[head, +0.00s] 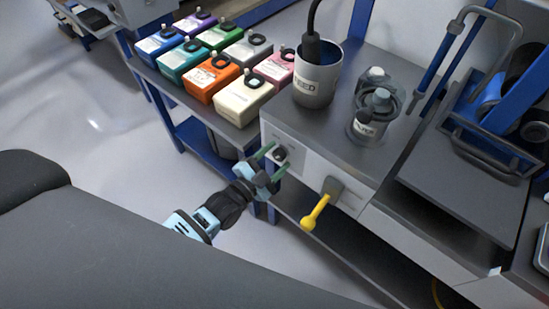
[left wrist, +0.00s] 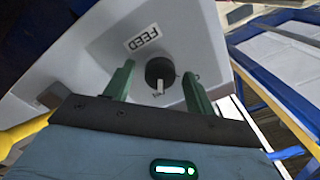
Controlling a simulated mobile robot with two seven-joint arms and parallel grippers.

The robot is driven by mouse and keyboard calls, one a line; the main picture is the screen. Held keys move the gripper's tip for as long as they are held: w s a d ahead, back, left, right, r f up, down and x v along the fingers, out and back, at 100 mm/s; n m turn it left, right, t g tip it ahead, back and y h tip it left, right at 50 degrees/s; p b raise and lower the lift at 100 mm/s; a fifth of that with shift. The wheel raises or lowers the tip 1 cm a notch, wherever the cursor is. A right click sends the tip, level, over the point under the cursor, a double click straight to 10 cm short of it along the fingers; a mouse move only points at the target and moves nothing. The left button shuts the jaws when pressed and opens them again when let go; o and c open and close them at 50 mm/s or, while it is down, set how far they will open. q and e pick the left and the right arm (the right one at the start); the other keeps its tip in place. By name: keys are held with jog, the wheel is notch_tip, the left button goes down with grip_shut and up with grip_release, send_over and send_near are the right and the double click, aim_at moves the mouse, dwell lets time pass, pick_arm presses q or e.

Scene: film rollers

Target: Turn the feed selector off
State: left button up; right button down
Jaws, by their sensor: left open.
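The feed selector (left wrist: 159,74) is a round black knob with a pale pointer mark, on the light grey front panel under a FEED label (left wrist: 146,38). In the head view the knob (head: 281,153) shows on the left part of the cabinet front. My left gripper (head: 272,160) is open in front of the panel. In the left wrist view its green fingers (left wrist: 158,82) stand on either side of the knob, apart from it. I cannot tell how deep the fingertips reach beside the knob. My right gripper is not in view.
A yellow-handled lever (head: 317,209) sits on the cabinet front, right of the knob. Several coloured containers (head: 212,75) stand on the bench behind. A grey FEED pot (head: 316,82) and a pump-like unit (head: 373,110) stand on the cabinet top. Floor to the left is clear.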

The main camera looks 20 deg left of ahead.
pick_arm(q)
jog(key=c, duration=1)
jog(key=shift+o, duration=0.2)
jog(key=shift+n, duration=0.4)
jog(key=n, duration=0.4)
jog(key=shift+n, duration=0.3)
jog(key=n, duration=0.3)
jog(key=shift+n, duration=1.7)
jog(key=o, duration=1)
jog(key=shift+a, duration=0.1)
jog(key=shift+c, duration=0.2)
